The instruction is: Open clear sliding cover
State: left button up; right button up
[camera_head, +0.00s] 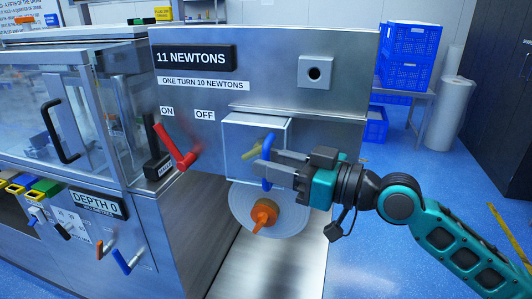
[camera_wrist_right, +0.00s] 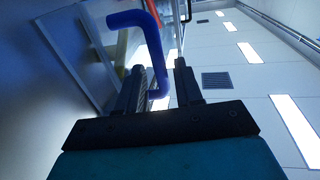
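The clear cover (camera_head: 238,137) is a transparent box front on the steel panel. A yellow knob (camera_head: 251,152) shows behind it. A bent blue handle (camera_head: 269,146) stands out from the cover. My right gripper (camera_head: 266,164) is at this handle, its fingers pointing left toward the panel. In the right wrist view, the blue handle (camera_wrist_right: 154,49) passes between the two fingers (camera_wrist_right: 160,85). It is close to the left finger, with a gap to the right one. The cover's clear edge (camera_wrist_right: 85,62) shows behind. My left gripper is not in view.
A red lever (camera_head: 175,148) sits left of the cover, by the ON and OFF labels. Below is a round disc (camera_head: 288,222) with an orange knob (camera_head: 264,214). A glass-doored cabinet (camera_head: 95,110) stands left. Blue crates (camera_head: 411,45) stand behind right.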

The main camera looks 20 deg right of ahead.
jog(key=shift+x, duration=0.9)
grip_shut()
